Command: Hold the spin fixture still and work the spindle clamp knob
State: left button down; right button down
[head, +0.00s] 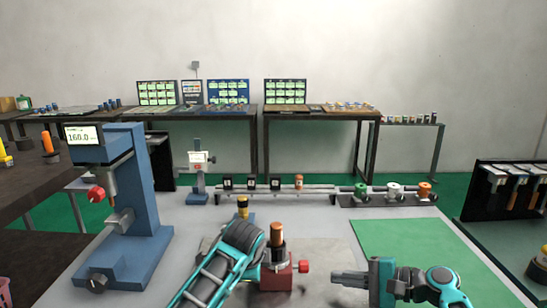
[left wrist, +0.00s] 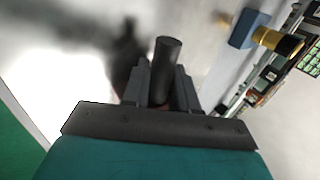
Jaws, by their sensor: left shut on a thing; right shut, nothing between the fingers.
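The spin fixture has a red base (head: 270,281), a dark upright body (head: 277,252) and a copper-coloured cylinder (head: 277,232) on top. A red clamp knob (head: 303,266) sticks out on its right. My left arm reaches in beside the fixture and partly covers it in the head view. In the left wrist view my left gripper (left wrist: 162,76) is shut on a dark cylindrical part (left wrist: 169,58) of the fixture; which part is hard to tell. My right gripper (head: 340,278) is shut and empty, pointing left, a short gap to the right of the knob.
A blue press-like stand (head: 145,200) with a display is at left. A rail (head: 330,190) with small parts runs behind the fixture. A blue block with a yellow and black piece (head: 242,207) stands just behind my left arm. A green mat (head: 410,250) lies at right.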

aim_at(300, 266)
jog(key=shift+d, duration=0.25)
jog(key=shift+w, duration=0.1)
jog(key=shift+w+d+r, duration=0.2)
jog(key=shift+w+r, duration=0.25)
jog(key=shift+r, duration=0.1)
jog(key=shift+w+d+r, duration=0.15)
jog(key=shift+w+r, duration=0.3)
jog(key=shift+r, duration=0.05)
jog(key=shift+a, duration=3.4)
jog(key=shift+f, duration=0.15)
jog(key=shift+s+f, duration=0.25)
jog(key=shift+f, duration=0.05)
jog(key=shift+s+f, duration=0.15)
jog(key=shift+f, duration=0.05)
jog(key=shift+s+f, duration=0.1)
jog(key=shift+f, duration=0.1)
